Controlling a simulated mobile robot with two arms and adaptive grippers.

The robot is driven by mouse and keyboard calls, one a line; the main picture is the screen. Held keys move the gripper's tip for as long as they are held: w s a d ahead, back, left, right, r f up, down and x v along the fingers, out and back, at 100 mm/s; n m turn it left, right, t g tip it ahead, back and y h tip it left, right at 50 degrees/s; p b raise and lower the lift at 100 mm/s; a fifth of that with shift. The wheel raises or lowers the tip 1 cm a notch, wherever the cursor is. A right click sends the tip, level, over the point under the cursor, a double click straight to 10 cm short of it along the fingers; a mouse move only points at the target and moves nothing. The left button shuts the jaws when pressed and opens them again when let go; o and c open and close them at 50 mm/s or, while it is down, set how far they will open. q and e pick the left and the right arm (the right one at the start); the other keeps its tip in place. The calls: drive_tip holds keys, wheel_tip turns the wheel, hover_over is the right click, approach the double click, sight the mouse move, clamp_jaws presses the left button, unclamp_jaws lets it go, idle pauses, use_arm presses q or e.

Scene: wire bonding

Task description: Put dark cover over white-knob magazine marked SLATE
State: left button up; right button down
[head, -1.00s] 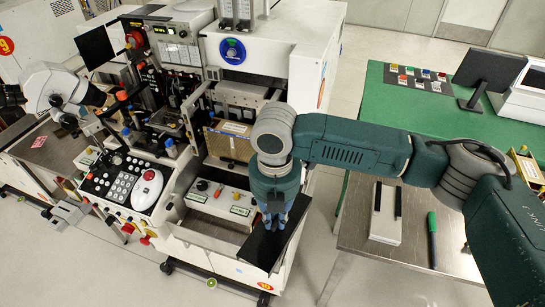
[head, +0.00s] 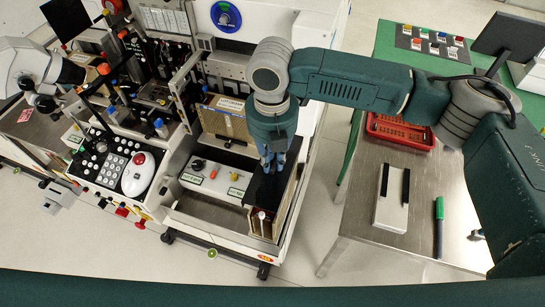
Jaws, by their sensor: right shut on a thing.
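My right gripper (head: 272,167) points down in the head view and is shut on the dark cover (head: 264,190), a flat dark panel. The cover is at the right end of the machine's front bay. A magazine (head: 262,227) with brownish sides and a pale knob (head: 261,214) shows just in front of the cover's near edge. I cannot tell whether the cover touches it, and its marking is not readable. My left gripper is not in view.
An open tray space (head: 208,213) lies in front of the white block. A keypad panel (head: 107,163) and white mouse-like device (head: 138,174) are to the left. The steel table (head: 362,222) at right holds a white box (head: 392,198), a green marker (head: 438,226) and a red tray (head: 401,131).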

drive_tip(key=shift+w, duration=0.2)
drive_tip(key=shift+f, duration=1.25)
drive_tip(key=shift+f+b, duration=0.55)
drive_tip(key=shift+f, duration=1.05)
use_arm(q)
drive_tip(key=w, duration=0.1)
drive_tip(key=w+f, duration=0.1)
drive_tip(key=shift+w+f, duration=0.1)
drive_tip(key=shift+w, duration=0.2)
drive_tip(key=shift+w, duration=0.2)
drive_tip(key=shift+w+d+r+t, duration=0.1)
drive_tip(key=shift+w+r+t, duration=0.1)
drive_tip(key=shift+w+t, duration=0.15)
use_arm(e)
drive_tip(key=shift+r, duration=0.1)
